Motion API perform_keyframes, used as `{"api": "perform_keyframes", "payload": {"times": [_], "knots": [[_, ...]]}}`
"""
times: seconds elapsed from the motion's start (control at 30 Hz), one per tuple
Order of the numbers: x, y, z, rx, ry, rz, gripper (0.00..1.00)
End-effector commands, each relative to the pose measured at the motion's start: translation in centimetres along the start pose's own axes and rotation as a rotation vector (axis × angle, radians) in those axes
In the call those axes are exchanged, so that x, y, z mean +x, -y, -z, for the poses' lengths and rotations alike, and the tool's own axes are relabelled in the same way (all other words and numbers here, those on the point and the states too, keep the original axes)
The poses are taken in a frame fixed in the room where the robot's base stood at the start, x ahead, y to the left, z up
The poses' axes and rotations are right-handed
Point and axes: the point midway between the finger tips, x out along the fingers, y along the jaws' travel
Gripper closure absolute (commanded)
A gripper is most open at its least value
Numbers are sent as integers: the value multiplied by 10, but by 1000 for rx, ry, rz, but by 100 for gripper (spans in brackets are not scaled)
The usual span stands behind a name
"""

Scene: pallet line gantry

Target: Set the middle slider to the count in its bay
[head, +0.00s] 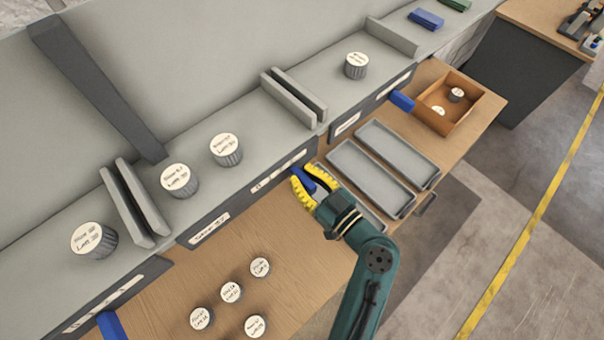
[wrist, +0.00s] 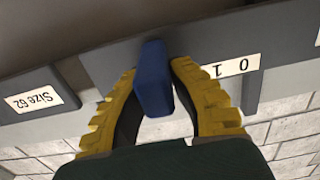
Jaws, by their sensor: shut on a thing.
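The middle slider (head: 318,178) is a blue block on the dark front rail of the middle bay (head: 222,192). My gripper (head: 305,185), with yellow ribbed fingers, is shut on it; in the wrist view the blue block (wrist: 153,78) stands between the fingers. Its white scale (wrist: 232,68) shows 1 and 0 upside down. The slider is past the 1, on the side away from 0; marks nearer it are hidden. The middle bay holds two round grey canisters with white lids, one at left (head: 180,180) and one at right (head: 226,150).
The left bay shows one canister (head: 93,240), the right bay one (head: 356,65). Other blue sliders are at left (head: 110,325) and right (head: 402,100). Several canisters (head: 231,292) stand on the wooden table below. Grey trays (head: 370,178) and an orange box (head: 479,112) are at right.

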Motion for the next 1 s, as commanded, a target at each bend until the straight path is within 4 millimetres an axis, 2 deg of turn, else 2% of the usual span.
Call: {"api": "perform_keyframes", "payload": {"times": [0.3,0.57,0.6,0.73,1.0], "knots": [[1,30,-2,1,1,3,100],[1,31,-1,2,2,2,100],[1,31,-1,2,2,2,76],[0,31,-1,1,1,2,51],[0,30,0,1,0,1,50]]}}
